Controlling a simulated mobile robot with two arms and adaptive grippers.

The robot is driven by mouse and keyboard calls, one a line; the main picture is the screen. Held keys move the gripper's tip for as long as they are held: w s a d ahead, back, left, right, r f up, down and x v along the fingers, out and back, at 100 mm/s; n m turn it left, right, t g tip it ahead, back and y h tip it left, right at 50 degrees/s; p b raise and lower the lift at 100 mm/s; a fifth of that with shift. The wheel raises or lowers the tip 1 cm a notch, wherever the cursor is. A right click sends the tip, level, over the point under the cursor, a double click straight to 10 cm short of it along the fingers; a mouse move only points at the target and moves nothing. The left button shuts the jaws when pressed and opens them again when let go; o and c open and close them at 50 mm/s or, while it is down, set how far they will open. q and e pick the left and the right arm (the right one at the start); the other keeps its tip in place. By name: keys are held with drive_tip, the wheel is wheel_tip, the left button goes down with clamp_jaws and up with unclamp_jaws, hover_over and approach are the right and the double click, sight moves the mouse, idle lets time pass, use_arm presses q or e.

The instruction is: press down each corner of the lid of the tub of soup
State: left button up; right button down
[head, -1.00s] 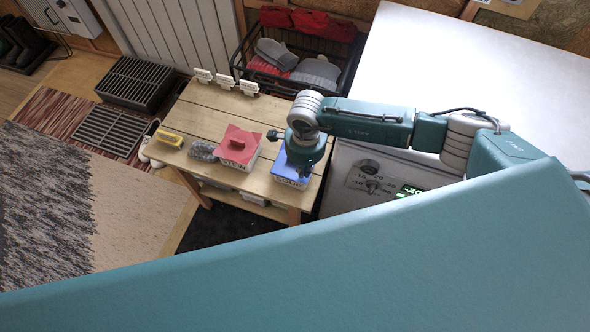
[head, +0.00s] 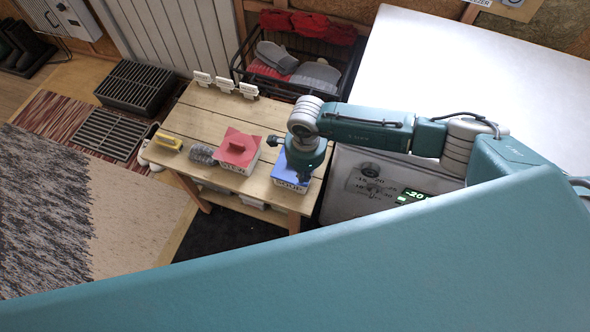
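The tub of soup (head: 291,184) is a white box with a blue lid and dark lettering on its front, at the right end of the wooden bench. My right gripper (head: 304,179) points down over the right part of its blue lid (head: 284,174). The gripper and wrist hide the lid's back and right parts. The fingers are small and dark, so I cannot tell whether they are open or shut, or whether they touch the lid. My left gripper is not in view.
A tub with a red lid (head: 238,149) stands just left of the soup. A clear container (head: 202,153) and a yellow item (head: 168,142) lie further left on the bench (head: 205,114). A white freezer (head: 353,178) stands close to the right. A black crate (head: 300,88) is behind.

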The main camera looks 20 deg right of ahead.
idle(0.6)
drive_tip(key=shift+f+b, duration=1)
drive_tip(key=shift+f, duration=0.05)
drive_tip(key=shift+r, duration=0.1)
drive_tip(key=shift+r+p, duration=2.1)
drive_tip(key=shift+r, duration=0.85)
